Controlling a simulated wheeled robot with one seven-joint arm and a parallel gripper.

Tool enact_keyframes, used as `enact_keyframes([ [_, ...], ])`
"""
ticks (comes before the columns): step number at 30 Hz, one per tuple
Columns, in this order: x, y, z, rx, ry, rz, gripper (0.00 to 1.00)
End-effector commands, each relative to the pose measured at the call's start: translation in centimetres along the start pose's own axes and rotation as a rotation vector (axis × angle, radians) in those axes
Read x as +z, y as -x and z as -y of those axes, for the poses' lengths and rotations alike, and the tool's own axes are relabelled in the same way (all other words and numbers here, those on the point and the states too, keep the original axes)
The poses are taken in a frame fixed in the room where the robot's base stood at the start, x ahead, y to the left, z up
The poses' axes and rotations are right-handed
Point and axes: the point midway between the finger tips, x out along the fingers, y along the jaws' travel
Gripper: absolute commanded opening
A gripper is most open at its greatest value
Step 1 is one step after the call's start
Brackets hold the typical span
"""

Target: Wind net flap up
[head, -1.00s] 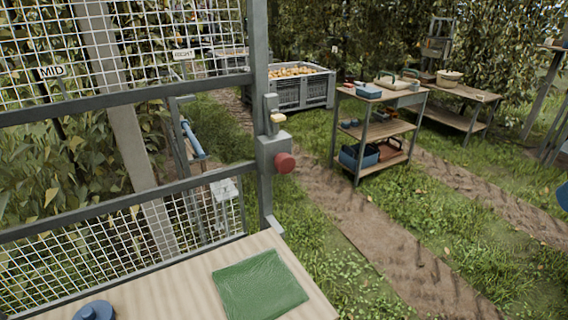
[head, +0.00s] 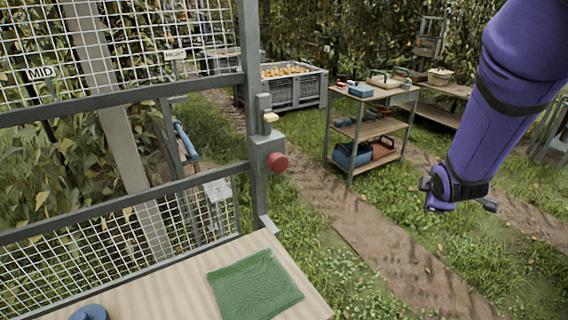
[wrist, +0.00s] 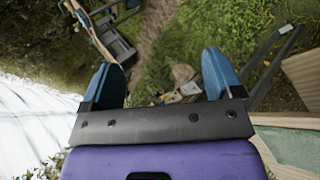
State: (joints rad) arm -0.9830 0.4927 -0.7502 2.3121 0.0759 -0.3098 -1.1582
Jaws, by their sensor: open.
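My gripper (wrist: 163,88) shows in the wrist view with two blue fingers wide apart and nothing between them. Grass and a dirt path lie beyond the fingers. I cannot make out the net flap for certain; a pale, finely ribbed white surface (wrist: 30,125) fills the left edge of the wrist view. In the head view, a wire mesh panel (head: 70,245) in a grey frame stands at left. A grey box with a red knob (head: 277,163) is fixed to its post. A blue bar (head: 186,140) shows behind the panel; I cannot tell if it is a winding handle.
A wooden bench top (head: 170,270) with a green sheet (head: 254,285) is at the front. A shelf cart (head: 374,101) and a grey crate of fruit (head: 281,91) stand farther back. Grass and dirt paths lie open at the centre and right.

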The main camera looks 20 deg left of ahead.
Motion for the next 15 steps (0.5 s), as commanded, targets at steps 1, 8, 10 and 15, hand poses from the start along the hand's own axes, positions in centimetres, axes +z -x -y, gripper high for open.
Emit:
enact_keyframes([
  [1, -1.1, -0.9, 0.3, 0.032, 0.086, 0.003, 0.86],
  [8, -6.1, -3.3, 0.3, 0.234, 0.495, 0.006, 0.86],
  [10, -7.9, -3.6, 0.3, 0.304, 0.625, 0.006, 0.86],
  [15, -13.2, -3.4, 0.3, 0.496, 0.948, 0.004, 0.86],
])
